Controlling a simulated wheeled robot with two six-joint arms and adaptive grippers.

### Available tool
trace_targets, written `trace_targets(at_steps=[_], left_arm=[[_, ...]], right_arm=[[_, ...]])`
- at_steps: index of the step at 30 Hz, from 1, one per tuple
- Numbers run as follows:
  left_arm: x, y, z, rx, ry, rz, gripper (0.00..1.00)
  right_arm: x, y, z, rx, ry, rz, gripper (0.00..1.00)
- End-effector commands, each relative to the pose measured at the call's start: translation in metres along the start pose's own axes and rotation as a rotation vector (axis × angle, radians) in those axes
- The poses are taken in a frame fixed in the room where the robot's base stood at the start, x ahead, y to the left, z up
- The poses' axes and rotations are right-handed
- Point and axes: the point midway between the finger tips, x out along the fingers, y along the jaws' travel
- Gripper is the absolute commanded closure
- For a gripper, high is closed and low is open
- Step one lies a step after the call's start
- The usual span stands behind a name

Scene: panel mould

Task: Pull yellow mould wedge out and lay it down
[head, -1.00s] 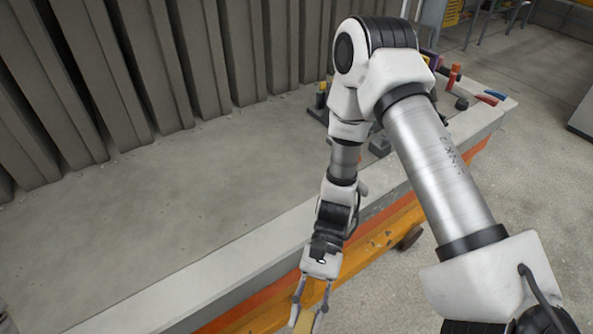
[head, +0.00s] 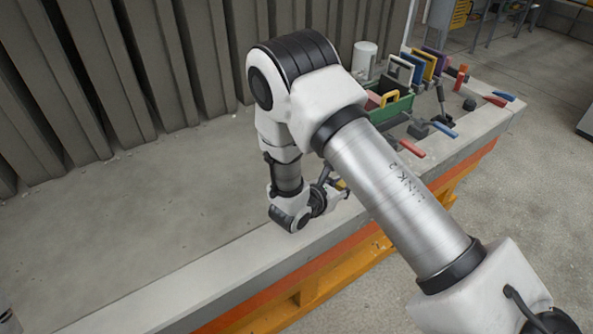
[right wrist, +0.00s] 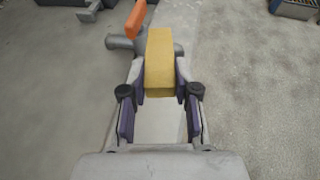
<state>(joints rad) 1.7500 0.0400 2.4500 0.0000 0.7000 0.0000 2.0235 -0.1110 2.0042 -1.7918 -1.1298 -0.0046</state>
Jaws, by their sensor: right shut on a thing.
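The yellow mould wedge (right wrist: 160,62) is a plain block between the fingers of my right gripper (right wrist: 160,88) in the right wrist view. The gripper is shut on it. A pale rail surface shows beneath, and I cannot tell whether the wedge touches it. In the head view, a small yellow bit of the wedge (head: 341,184) shows beside my right wrist, over the mould's front rail. Most of the right gripper is hidden there by my own arm. My left gripper is not in view.
An orange-handled clamp (right wrist: 137,18) stands just beyond the wedge in the right wrist view. In the head view, a green box (head: 392,108), a white cylinder (head: 364,57) and a red handle (head: 412,149) lie farther along the bed. The grey bed (head: 150,215) is clear at left.

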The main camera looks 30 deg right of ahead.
Motion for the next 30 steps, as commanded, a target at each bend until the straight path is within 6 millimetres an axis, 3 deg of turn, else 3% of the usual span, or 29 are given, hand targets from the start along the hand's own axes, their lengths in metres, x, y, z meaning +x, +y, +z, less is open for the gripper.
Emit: trace_targets(at_steps=[3,6,9,14,30], left_arm=[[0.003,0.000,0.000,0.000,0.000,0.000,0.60],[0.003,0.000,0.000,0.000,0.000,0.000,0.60],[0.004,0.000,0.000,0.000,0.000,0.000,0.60],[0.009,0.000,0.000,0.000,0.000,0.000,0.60],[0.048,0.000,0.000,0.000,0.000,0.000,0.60]], right_arm=[[-0.015,0.057,0.001,-0.097,-0.001,0.238,1.00],[-0.030,0.091,-0.001,-0.161,0.001,0.390,1.00],[-0.041,0.110,-0.003,-0.198,0.001,0.480,1.00],[-0.041,0.116,-0.012,-0.211,0.003,0.510,1.00],[-0.014,0.115,-0.077,-0.210,0.003,0.506,1.00]])
